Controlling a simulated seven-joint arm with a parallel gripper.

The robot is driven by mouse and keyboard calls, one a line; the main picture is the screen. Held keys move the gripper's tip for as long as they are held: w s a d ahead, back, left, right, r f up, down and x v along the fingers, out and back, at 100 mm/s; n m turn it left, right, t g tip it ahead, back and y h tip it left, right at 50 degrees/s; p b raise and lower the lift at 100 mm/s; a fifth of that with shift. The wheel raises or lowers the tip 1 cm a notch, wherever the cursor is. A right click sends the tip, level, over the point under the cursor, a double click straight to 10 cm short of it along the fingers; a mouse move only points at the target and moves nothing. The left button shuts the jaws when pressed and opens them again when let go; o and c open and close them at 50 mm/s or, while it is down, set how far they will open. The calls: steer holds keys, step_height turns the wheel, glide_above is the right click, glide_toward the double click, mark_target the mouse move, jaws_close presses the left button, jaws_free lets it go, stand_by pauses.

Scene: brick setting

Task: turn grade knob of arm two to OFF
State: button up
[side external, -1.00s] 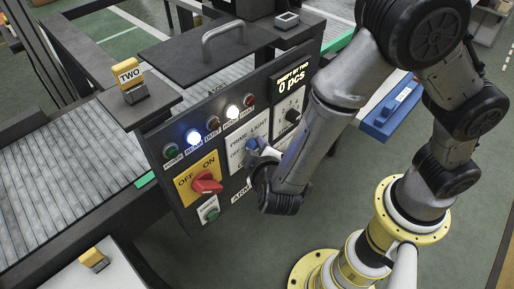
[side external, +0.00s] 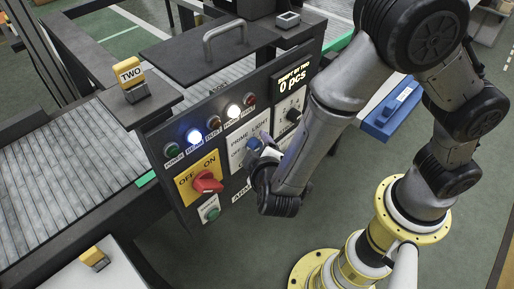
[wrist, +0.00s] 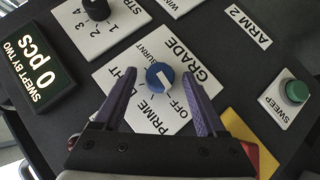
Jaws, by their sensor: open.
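The blue grade knob (wrist: 160,77) sits on a white label plate (wrist: 118,75) marked PRIME, LIGHT, BURNT and OFF. Its white mark lies on the lower right side of the knob, towards the word OFF. In the side view the knob (side external: 253,145) shows just left of my gripper. My gripper (wrist: 160,75) is open, with one purple finger on each side of the knob and clear gaps between. The ARM 2 label (wrist: 249,27) is at the upper right of the wrist view.
A black numbered knob (wrist: 96,9) and a counter display reading 0 pcs (wrist: 40,65) are nearby. A green SWEEP button (wrist: 297,91) is to the right. In the side view a red ON/OFF switch (side external: 207,182) and several lamps are on the same panel.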

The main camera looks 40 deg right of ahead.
mark_target(256, 148)
steer(key=v, duration=0.4)
steer(key=shift+s+a+r, duration=0.2)
step_height(256, 148, up, 7)
steer(key=shift+s, duration=0.1)
